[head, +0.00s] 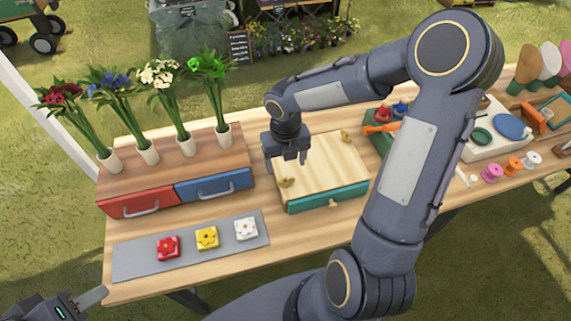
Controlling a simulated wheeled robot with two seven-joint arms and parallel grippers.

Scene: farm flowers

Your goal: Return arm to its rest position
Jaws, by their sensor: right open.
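My right arm comes in from the bottom and reaches across the table in the head view. Its gripper (286,161) points down, open and with nothing seen between its fingers. It is at the left edge of the wooden box (322,165) with the teal drawer; I cannot tell how high above the table it is. My left gripper (92,298) shows only in part at the bottom left corner, off the table's front edge. Its finger opening cannot be made out.
A wooden unit with a red drawer (141,202) and a blue drawer (214,185) carries several vases of flowers (183,136). A grey mat (136,259) holds red, yellow and white flower blocks. Spools (514,166) and paddles (528,62) stand at the right.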

